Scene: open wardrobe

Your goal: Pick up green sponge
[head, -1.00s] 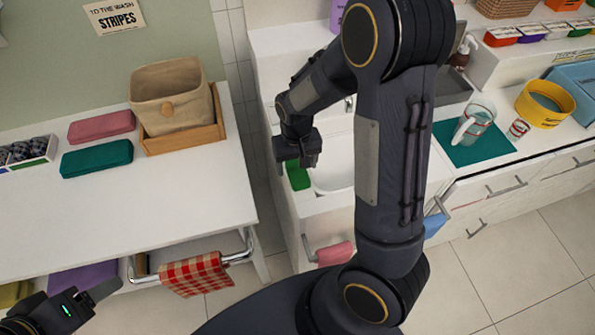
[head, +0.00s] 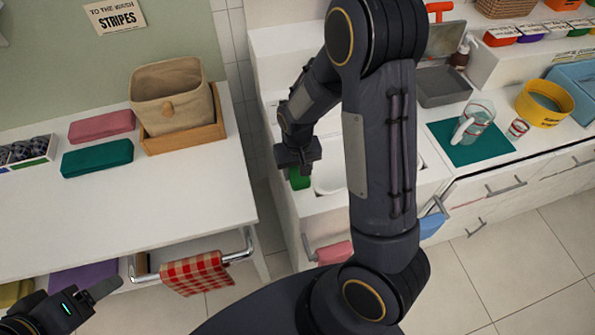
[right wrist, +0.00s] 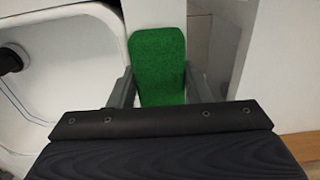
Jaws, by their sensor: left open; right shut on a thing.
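The green sponge (head: 300,181) is at the left end of the white sink counter, below my right gripper (head: 298,168). In the right wrist view the sponge (right wrist: 158,62) stands out between the two fingers of the right gripper (right wrist: 158,88), which is shut on it. The gripper body hides the sponge's near end. I cannot tell whether the sponge is clear of the counter. My left gripper (head: 98,292) is open and empty at the lower left, in front of the white table, partly cut off by the frame.
The sink basin (head: 328,178) is just right of the sponge. A towel bar with a pink towel (head: 335,252) is below the counter. A white table (head: 120,205) with a fabric bin (head: 172,95) stands left across a narrow gap. A glass pitcher (head: 472,125) stands farther right.

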